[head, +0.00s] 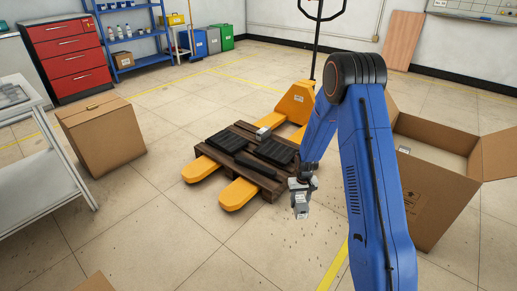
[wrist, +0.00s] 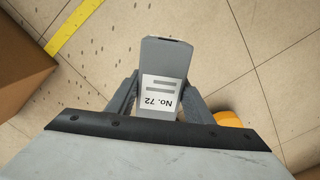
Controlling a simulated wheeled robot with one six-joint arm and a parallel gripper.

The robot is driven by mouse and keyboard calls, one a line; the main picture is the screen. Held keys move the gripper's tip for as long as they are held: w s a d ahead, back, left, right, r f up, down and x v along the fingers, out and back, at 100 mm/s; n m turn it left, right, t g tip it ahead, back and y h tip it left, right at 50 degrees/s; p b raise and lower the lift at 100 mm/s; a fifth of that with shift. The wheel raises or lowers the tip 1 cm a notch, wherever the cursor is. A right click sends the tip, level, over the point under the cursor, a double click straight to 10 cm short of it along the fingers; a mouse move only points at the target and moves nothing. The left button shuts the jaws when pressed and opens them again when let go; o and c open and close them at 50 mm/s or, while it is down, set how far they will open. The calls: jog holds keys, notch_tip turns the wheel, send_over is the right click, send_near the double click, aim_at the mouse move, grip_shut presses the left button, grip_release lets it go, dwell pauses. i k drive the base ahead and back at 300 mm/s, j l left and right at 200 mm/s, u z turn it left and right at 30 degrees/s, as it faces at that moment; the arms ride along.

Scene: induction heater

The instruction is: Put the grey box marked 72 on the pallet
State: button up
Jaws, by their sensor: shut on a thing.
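The grey box marked No. 72 (wrist: 165,65) is between the fingers of my gripper (wrist: 163,105) in the wrist view. In the head view my gripper (head: 301,184) points down, shut on the box (head: 301,208), which hangs in front of the pallet's near right side. The wooden pallet (head: 268,188) rests on the yellow forks of a pallet jack (head: 295,102). Black ribbed items (head: 275,150) and a small grey box (head: 263,133) lie on the pallet. My arm hides part of the area to the right of the pallet.
A large open cardboard box (head: 440,190) stands right of my arm. A closed cardboard box (head: 103,135) and a white table (head: 40,200) stand at the left. A red drawer cabinet (head: 68,58) and blue shelf (head: 130,40) are at the back.

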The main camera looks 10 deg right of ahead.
aim_at(253, 154)
jog(key=i+l, duration=0.15)
jog(key=i, duration=0.35)
jog(key=i+l+u, duration=0.15)
jog(key=i, duration=0.4)
jog(key=i+l, duration=0.25)
jog(key=i, duration=0.25)
jog(key=i+l+u, duration=0.15)
jog(key=i, duration=0.35)
jog(key=l, duration=0.1)
